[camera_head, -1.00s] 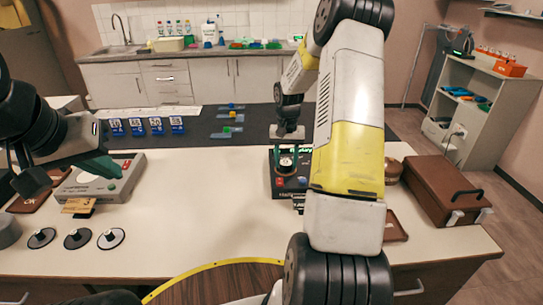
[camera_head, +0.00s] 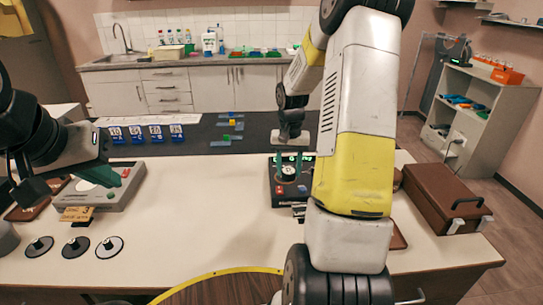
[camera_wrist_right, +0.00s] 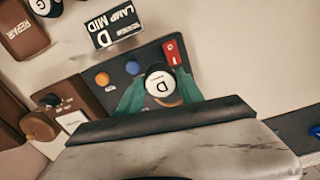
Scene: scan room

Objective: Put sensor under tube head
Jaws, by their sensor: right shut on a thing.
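My right gripper (camera_wrist_right: 161,97) points down over a small black device (camera_head: 292,190) at the middle of the table. In the right wrist view its green fingers are shut on a round white-topped piece marked D (camera_wrist_right: 160,83). The device's red switch (camera_wrist_right: 173,48) and its orange and blue knobs show beside it. I cannot tell whether the piece touches the device. My left gripper (camera_head: 98,174), with a green finger, is over a grey device (camera_head: 108,192) at the left; its opening is unclear. I cannot make out which part is the sensor or the tube head.
Several discs with black knobs (camera_head: 109,247) lie at the front left. Blue cards (camera_head: 135,134) stand on the dark strip behind. A brown case (camera_head: 440,196) sits at the right end. The table's middle, between the two devices, is clear. My right arm hides the area right of the black device.

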